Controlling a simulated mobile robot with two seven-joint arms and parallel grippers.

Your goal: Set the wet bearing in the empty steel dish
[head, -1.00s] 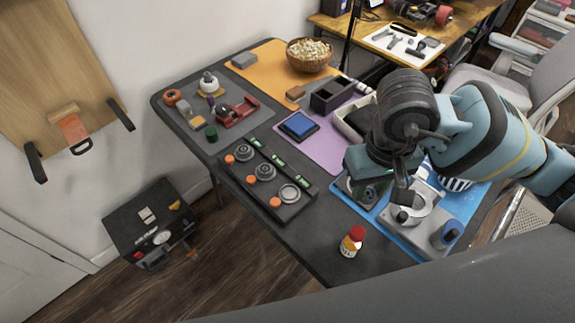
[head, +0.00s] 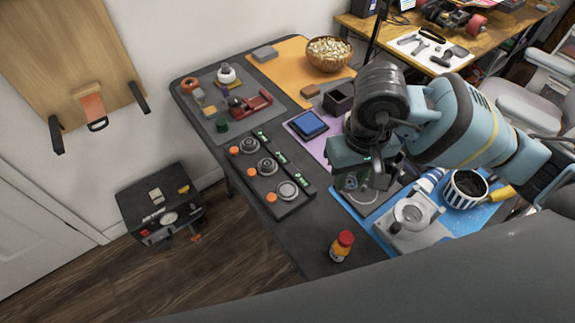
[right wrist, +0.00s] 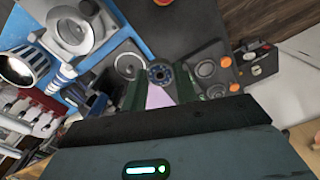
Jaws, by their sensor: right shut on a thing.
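My right gripper (head: 362,190) hangs over the near part of the table, beside the blue mat. In the right wrist view its dark green fingers (right wrist: 160,88) are shut on a small dark ring-shaped bearing (right wrist: 160,73). I cannot tell whether the bearing is wet. A dark tray (head: 298,171) to its left holds three round steel dishes. The two farther dishes (head: 249,146) appear to hold dark bearings. The nearest dish (head: 287,190) looks empty. The bearing is apart from the tray. My left gripper is out of view.
A pale round cup (head: 412,212) on a grey plate and a striped pot (head: 466,188) stand on the blue mat (head: 478,218). A red-capped bottle (head: 342,245) stands near the front edge. Orange knobs (head: 271,197) line the tray. Bare table lies between tray and bottle.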

